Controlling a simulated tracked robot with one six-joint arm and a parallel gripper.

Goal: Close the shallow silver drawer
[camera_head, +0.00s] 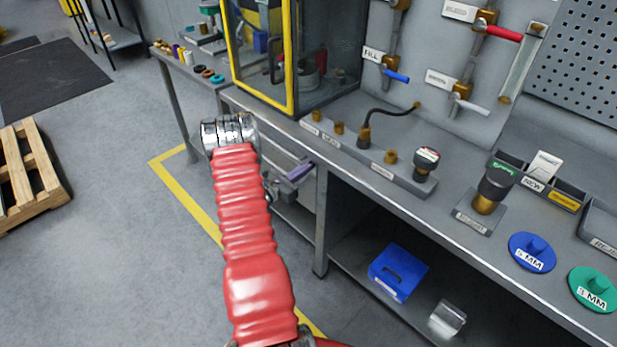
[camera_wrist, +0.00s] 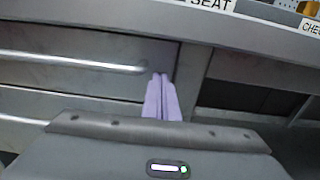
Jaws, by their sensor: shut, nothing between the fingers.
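A bank of silver drawers sits under the left part of the workbench, partly hidden by my red arm in the head view. In the wrist view, the upper drawer front (camera_wrist: 90,42) has a long bar handle (camera_wrist: 75,61), and another drawer front (camera_wrist: 70,103) lies below it. I cannot tell how far either drawer stands out. My gripper (camera_wrist: 160,75) has lilac fingers pressed together, empty, with tips by the right end of the upper handle. Contact is unclear. In the head view, my gripper (camera_head: 312,167) is beside the drawer bank's right edge.
The workbench (camera_head: 395,205) carries a glass cabinet with a yellow frame (camera_head: 292,60), fittings and a bin row. An open shelf to the right holds a blue box (camera_head: 398,272) and a clear container (camera_head: 446,319). Floor (camera_head: 120,270) at left is clear; a pallet (camera_head: 30,178) lies farther left.

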